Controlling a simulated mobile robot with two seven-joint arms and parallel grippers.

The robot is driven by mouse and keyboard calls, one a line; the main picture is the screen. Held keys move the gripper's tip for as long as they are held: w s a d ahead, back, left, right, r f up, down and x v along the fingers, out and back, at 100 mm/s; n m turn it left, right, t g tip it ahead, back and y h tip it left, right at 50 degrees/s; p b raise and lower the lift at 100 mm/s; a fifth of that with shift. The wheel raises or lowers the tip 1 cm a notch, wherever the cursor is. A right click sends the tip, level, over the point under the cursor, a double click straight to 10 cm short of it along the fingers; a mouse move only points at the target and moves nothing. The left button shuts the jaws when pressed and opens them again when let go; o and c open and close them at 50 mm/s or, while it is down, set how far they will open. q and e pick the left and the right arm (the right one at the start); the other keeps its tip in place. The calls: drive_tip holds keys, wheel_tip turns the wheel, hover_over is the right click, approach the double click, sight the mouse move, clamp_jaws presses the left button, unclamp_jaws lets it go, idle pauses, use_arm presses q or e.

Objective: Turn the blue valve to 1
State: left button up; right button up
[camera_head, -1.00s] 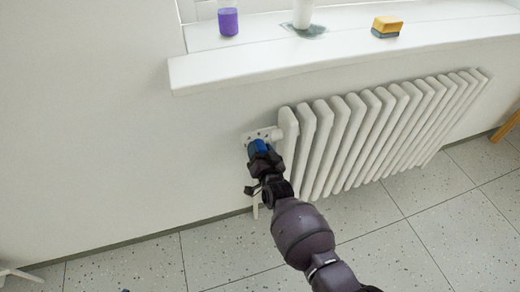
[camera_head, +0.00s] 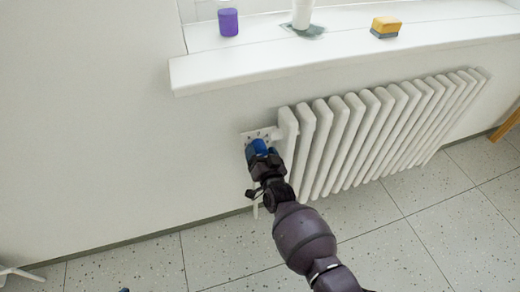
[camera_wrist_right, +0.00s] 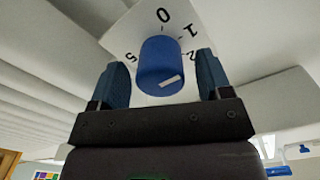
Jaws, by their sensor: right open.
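The blue valve (camera_head: 258,147) is a round knob at the left end of the white radiator, in front of a white plate (camera_head: 262,134). In the right wrist view the blue valve (camera_wrist_right: 160,62) has a white bar mark on its face, slanting up to the right. The dial plate (camera_wrist_right: 135,32) behind it shows the numbers 0, 1, 2 and 5; the rest is hidden. My right gripper (camera_wrist_right: 164,80) is open, with one finger on each side of the valve and small gaps visible beside it. It also shows at the valve in the head view (camera_head: 264,160). My left gripper is out of view.
The white radiator (camera_head: 375,135) runs to the right of the valve. A white windowsill (camera_head: 250,64) juts out above, holding a purple container (camera_head: 228,22), a white cup (camera_head: 302,14) and a yellow sponge (camera_head: 386,26). The wall to the left is bare.

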drive_tip(key=p+v, duration=0.2)
drive_tip(key=v, duration=0.7)
drive_tip(key=shift+s, duration=0.25)
